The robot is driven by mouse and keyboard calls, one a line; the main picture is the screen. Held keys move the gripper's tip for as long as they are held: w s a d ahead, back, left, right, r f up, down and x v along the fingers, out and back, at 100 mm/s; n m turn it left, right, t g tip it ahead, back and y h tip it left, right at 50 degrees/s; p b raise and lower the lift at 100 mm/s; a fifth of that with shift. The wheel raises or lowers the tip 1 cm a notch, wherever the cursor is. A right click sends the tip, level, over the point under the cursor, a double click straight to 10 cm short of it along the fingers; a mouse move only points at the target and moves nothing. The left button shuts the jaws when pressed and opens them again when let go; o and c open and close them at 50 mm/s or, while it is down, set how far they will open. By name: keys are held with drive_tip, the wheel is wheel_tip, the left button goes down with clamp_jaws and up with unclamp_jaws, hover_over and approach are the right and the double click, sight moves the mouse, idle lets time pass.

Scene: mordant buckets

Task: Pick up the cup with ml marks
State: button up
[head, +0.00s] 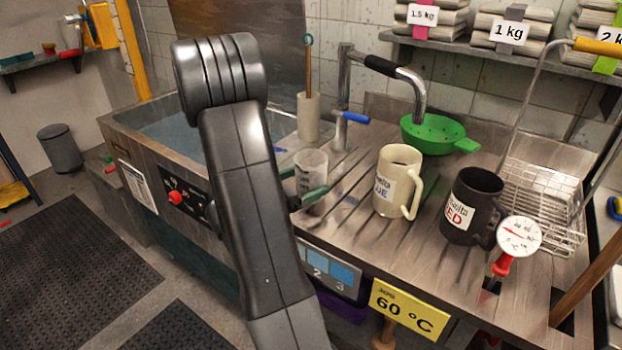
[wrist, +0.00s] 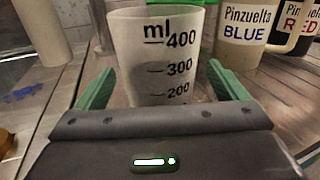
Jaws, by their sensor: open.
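The cup with ml marks (head: 311,173) stands upright on the ribbed steel drainboard. It is pale and translucent, and the wrist view shows the cup (wrist: 160,50) close up with black "ml", 400, 300 and 200 marks. My gripper (head: 303,190) is open, its green fingers at the cup's left and right. In the wrist view my gripper (wrist: 162,85) has one finger on each side of the cup, with a gap showing beside it. The cup's lower part is hidden behind the gripper body in the wrist view.
A cream mug (head: 398,180) labelled BLUE stands right of the cup, then a black mug (head: 470,205) labelled RED. A tap (head: 400,78), green colander (head: 437,132) and wire rack (head: 545,185) are behind and right. A sink basin (head: 185,130) lies left.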

drive_tip(key=shift+x, duration=1.45)
drive_tip(key=c, duration=1.2)
drive_tip(key=shift+r, duration=0.1)
